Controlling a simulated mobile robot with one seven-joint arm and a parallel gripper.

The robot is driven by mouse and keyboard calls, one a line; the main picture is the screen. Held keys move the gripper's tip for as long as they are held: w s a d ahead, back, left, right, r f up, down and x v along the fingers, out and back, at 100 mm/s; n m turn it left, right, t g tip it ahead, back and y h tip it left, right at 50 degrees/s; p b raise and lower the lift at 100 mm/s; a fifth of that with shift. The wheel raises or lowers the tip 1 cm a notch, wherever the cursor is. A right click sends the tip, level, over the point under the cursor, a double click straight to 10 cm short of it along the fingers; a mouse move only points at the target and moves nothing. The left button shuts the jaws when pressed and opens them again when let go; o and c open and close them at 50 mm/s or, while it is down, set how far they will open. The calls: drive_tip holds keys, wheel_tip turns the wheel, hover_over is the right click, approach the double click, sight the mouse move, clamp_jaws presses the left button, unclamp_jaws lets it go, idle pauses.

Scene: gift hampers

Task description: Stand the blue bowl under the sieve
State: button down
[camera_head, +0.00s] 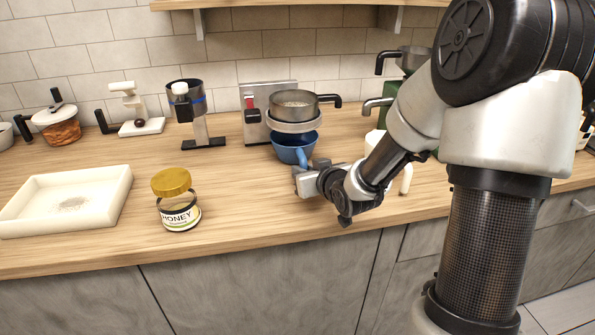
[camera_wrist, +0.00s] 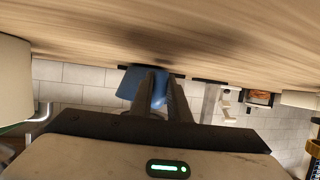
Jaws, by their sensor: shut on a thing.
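The blue bowl (camera_head: 290,147) is upright, with a light-blue handle on its near side. My gripper (camera_head: 303,172) is shut on that handle. In the wrist view, which looks upside down, the bowl (camera_wrist: 131,84) is partly hidden by the fingers (camera_wrist: 156,95), and its base is close to the counter; I cannot tell if it touches. What appears to be the sieve (camera_head: 292,104) is a round metal pan with a black handle, above a pale ring, in front of a grey metal stand (camera_head: 253,124). The bowl appears directly below the ring in the head view.
A honey jar (camera_head: 180,215) with a gold lid and a white tray (camera_head: 120,200) stand on the counter (camera_head: 240,220) to the left. A black-and-grey device (camera_head: 187,105) stands left of the stand. A green stand with metal pans (camera_head: 413,55) is at the right, partly behind my arm.

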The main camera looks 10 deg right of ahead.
drive_tip(key=shift+w+f, duration=0.1)
drive_tip(key=shift+f, duration=0.05)
drive_tip(key=shift+f, duration=0.1)
drive_tip(key=c, duration=2.1)
unclamp_jaws()
drive_tip(key=shift+f, duration=0.1)
drive_tip(key=o, duration=0.4)
